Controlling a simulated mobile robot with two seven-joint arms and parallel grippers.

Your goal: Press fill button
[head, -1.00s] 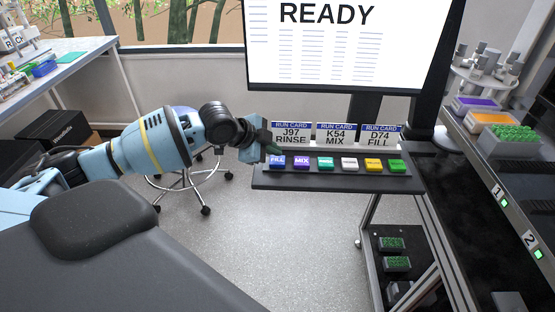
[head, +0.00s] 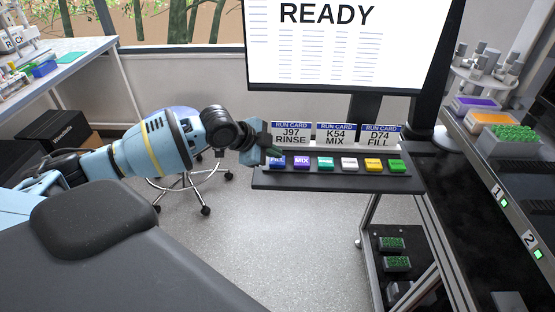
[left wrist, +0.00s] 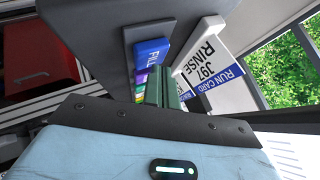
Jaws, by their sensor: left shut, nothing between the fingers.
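The blue fill button (head: 276,163) is at the left end of a row of coloured buttons on a dark panel (head: 330,184). My left gripper (head: 272,152) is shut and empty, and its fingertips partly cover this button. In the left wrist view, the fill button (left wrist: 151,52) shows its FILL label just beyond the shut greenish fingers (left wrist: 161,84). I cannot tell whether the fingertips touch it. The purple MIX button (head: 301,162) is just to the right. My right gripper is not in view.
Run cards stand behind the buttons: J97 RINSE (head: 291,134), K54 MIX (head: 336,134) and D74 FILL (head: 381,135). A monitor (head: 350,60) above reads READY. A bench (head: 470,150) with racks is on the right. The floor before the panel is clear.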

